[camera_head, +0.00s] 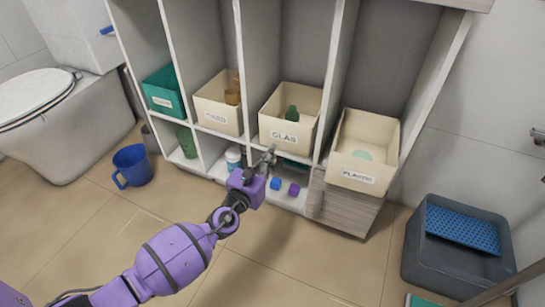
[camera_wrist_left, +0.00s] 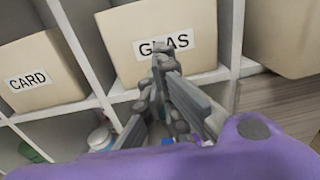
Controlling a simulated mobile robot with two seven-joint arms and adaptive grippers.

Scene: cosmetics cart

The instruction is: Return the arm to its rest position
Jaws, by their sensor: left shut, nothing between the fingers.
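My left arm (camera_head: 172,258), purple and dark grey, reaches from the lower left toward the shelf. My left gripper (camera_head: 269,156) is shut and empty, in front of the lower edge of the bin labelled "GLAS" (camera_head: 273,128). In the left wrist view the closed grey fingers (camera_wrist_left: 163,62) point at that bin's label from just in front of it. I cannot tell whether they touch the shelf edge. My right gripper is not in view.
Bins labelled "CARD" (camera_head: 211,117) and "PLASTIC" (camera_head: 350,178) flank the glass bin; a green bin (camera_head: 160,100) stands left. Small blue (camera_head: 275,183) and purple (camera_head: 294,189) blocks lie below. A blue mug (camera_head: 131,168) and a grey box (camera_head: 430,263) stand on the floor.

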